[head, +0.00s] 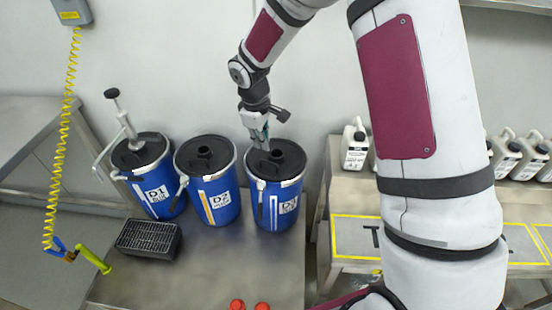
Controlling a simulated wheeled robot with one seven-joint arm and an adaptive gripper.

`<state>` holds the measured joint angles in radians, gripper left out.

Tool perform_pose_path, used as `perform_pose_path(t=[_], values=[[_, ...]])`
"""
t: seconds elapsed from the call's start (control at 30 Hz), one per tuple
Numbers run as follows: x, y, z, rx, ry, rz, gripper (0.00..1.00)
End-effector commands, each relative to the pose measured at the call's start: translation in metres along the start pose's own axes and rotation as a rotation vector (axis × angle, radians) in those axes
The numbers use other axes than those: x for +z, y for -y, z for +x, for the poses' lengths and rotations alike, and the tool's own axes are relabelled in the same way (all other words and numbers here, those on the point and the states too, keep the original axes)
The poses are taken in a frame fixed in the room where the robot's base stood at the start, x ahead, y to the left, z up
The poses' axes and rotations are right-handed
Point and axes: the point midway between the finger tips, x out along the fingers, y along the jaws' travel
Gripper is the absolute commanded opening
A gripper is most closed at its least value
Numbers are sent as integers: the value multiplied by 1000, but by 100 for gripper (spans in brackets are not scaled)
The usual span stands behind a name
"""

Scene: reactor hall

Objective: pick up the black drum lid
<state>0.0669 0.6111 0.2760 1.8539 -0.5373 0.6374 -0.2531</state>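Three blue drums stand in a row on a metal bench, each with a black top. The right drum (280,203), labelled D3, has a black lid (287,164) seated on its rim. The middle drum (213,200), labelled D2, has a black lid (203,153) with a raised neck. The left drum (157,190), labelled D1, also has a black top (147,150).
A hand pump (126,125) rises from the left drum. A black grated tray (148,239) and red caps (237,304) are on the bench. A yellow coiled cord (60,150) hangs at left. White jugs (355,148) stand on the right bench. The bench front is mostly clear.

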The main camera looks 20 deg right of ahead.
Motion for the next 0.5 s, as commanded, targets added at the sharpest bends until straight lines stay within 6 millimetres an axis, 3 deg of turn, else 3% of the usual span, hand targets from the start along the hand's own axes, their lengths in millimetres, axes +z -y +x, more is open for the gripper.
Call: perform_pose_path(t=[0.23, 0.5], values=[[1, 1, 48, -3, 2, -1, 14], [1, 1, 68, -1, 1, 1, 14]])
